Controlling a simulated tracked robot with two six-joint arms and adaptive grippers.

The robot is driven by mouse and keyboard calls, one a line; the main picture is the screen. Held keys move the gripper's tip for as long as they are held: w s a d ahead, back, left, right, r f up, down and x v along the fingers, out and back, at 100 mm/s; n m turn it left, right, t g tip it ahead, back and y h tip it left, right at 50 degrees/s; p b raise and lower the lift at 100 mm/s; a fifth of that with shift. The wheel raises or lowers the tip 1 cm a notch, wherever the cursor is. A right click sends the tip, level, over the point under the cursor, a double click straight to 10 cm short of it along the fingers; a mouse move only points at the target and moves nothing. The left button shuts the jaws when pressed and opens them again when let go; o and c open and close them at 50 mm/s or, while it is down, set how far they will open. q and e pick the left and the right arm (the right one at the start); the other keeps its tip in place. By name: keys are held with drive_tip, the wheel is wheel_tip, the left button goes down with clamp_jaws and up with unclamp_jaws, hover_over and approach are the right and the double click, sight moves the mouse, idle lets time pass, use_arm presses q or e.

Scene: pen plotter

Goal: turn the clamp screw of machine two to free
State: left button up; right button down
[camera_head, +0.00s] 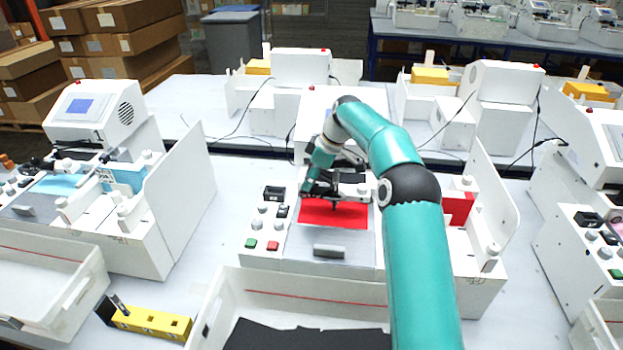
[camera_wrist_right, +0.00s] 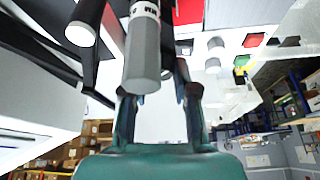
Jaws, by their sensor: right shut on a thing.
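The middle plotter (camera_head: 300,240) has a red sheet (camera_head: 335,214) on its bed. My right gripper (camera_head: 335,188) is at the pen carriage above the sheet, with the teal arm reaching in from the front right. In the wrist view its two dark fingers (camera_wrist_right: 160,95) are around the clamp screw, which is mostly hidden. A grey pen body (camera_wrist_right: 147,55) with a white lettered band stands in front of the fingers and covers part of the grip. The turn position of the screw cannot be made out. My left gripper is not in view.
Knobs and green and red buttons (camera_head: 263,244) sit left of the bed. A white tray (camera_head: 225,310) with black sheets stands in front, beside a yellow block (camera_head: 152,322). Another plotter (camera_head: 110,220) stands left, with its upright side panel facing the middle machine. My arm covers the right part.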

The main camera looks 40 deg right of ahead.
drive_tip(key=shift+r+n, duration=0.1)
drive_tip(key=shift+n, duration=0.6)
drive_tip(key=shift+d, duration=0.1)
drive_tip(key=c, duration=0.9)
unclamp_jaws()
drive_tip(key=shift+g, duration=0.3)
drive_tip(key=v, duration=0.5)
drive_tip(key=shift+d, duration=0.15)
drive_tip(key=s+d, duration=0.2)
drive_tip(key=s, duration=0.1)
drive_tip(key=s+d, duration=0.5)
drive_tip(key=s, duration=0.1)
drive_tip(key=shift+s+d, duration=0.1)
drive_tip(key=shift+d, duration=0.1)
